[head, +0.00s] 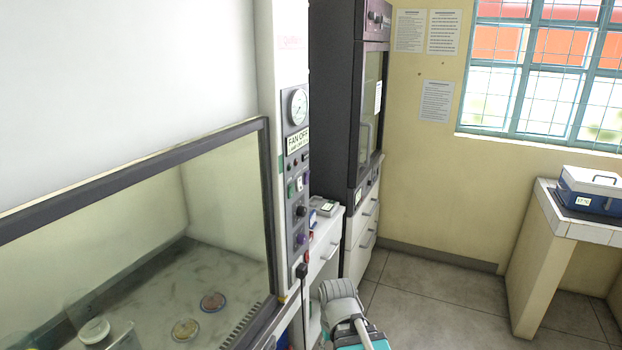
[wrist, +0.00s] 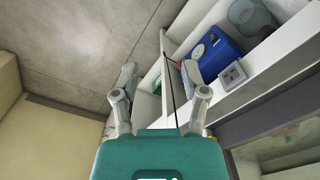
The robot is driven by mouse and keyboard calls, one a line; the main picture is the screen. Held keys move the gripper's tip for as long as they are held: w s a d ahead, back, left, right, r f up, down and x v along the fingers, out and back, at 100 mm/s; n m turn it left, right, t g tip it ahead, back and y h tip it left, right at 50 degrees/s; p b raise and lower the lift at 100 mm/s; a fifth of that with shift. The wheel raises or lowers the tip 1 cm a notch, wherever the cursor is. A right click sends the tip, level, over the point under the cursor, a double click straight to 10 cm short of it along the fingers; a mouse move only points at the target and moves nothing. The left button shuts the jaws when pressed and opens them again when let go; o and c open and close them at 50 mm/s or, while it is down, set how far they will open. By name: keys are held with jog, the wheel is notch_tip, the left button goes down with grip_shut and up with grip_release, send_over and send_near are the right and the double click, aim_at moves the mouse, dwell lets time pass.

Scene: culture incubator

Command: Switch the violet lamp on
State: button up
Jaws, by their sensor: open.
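The control panel (head: 298,180) stands upright at the right edge of the glass-fronted cabinet in the head view. It carries a round gauge, a label beginning "FAN OFF", small switches, a dark knob (head: 301,211) and a violet knob (head: 301,239) below it. I cannot tell from the frames whether the violet lamp is lit. Part of my arm shows at the bottom of the head view, below and right of the panel. In the wrist view my gripper (wrist: 160,78) has its two fingers spread apart with nothing between them. The panel's knobs cannot be made out there.
The cabinet's glass front (head: 140,220) fills the left, with dishes (head: 213,301) inside. A white drawer unit (head: 325,245) and a tall dark cabinet (head: 345,100) stand beyond the panel. The wrist view shows a blue object (wrist: 220,58) on a white shelf. Floor (head: 430,300) is clear at right.

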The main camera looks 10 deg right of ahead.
jog(key=shift+w+a+r, duration=0.1)
jog(key=shift+w+r, duration=0.1)
jog(key=shift+w, duration=0.15)
jog(key=shift+c, duration=1)
jog(key=shift+w+a+r+m+y+p, duration=0.15)
jog(key=shift+w+r+y+p, duration=0.2)
jog(key=shift+w+y, duration=0.15)
jog(key=shift+w+a+r+m+y+p, duration=0.15)
jog(key=shift+w+r+y+p, duration=0.15)
jog(key=shift+w+y+p, duration=0.15)
grip_shut()
jog(key=w+r+m+t+y+p, duration=0.2)
jog(key=w+r+t+y+p, duration=0.25)
jog(key=w+r+y, duration=0.55)
jog(key=w+d+r+m+t+y+p, duration=0.1)
jog(key=w+d+r+t, duration=0.1)
jog(key=w+d+r, duration=0.2)
jog(key=w+d+r+m+t+y+p, duration=0.1)
jog(key=w+d+r+m+t+p, duration=0.1)
jog(key=d+r, duration=0.3)
jog(key=w+d+r+m+t+y+p, duration=0.1)
jog(key=w+d+r, duration=0.4)
jog(key=r, duration=0.6)
jog(key=shift+w+r+m+t+p, duration=0.15)
jog(key=shift+w+m+t+p, duration=0.25)
jog(key=shift+t, duration=0.55)
jog(key=shift+y, duration=0.25)
